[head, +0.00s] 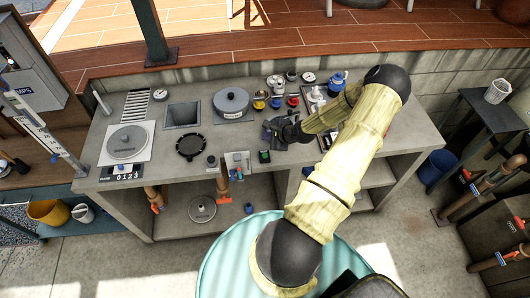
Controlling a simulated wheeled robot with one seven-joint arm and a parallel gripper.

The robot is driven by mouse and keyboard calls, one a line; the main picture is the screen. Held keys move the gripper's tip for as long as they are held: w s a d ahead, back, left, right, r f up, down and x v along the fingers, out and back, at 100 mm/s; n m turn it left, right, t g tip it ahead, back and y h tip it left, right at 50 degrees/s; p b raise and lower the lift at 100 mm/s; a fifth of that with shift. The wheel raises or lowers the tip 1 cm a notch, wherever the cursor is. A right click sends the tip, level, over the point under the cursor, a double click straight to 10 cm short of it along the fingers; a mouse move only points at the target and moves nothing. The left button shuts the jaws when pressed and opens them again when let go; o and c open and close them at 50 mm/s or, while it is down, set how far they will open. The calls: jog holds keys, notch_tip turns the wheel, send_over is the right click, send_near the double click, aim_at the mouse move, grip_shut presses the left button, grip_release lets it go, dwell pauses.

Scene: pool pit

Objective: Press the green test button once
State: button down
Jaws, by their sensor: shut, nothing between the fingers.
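A small dark box with a green top, which looks like the green test button (264,156), sits near the front edge of the grey counter (330,158). My gripper (268,133) is above the counter, just behind and slightly right of the button in the picture. It is shut and holds nothing. The button is in plain view, and a gap shows between it and my gripper. The gripper's exact height over the counter is hard to tell.
Left of the button lie a small light plate with fittings (238,162), a black ring (191,147) and a grey lidded pot (231,103). Several small coloured parts, including a blue one (337,82), stand behind my gripper. A blue bucket (437,168) is on the floor at right.

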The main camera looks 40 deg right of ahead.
jog(key=shift+f, duration=0.1)
jog(key=b, duration=0.6)
send_over(267, 156)
notch_tip(267, 156, down, 7)
jog(key=shift+r, duration=0.1)
jog(key=shift+f+b, duration=0.65)
jog(key=shift+f, duration=0.3)
jog(key=shift+f, duration=0.1)
dwell(1.1)
jog(key=shift+f, duration=0.3)
jog(key=shift+s+f+b, duration=0.1)
jog(key=shift+f+b, duration=0.3)
jog(key=shift+f, duration=0.05)
dwell(0.7)
jog(key=shift+r, duration=0.1)
jog(key=shift+r+p, duration=0.7)
jog(key=shift+r, duration=0.1)
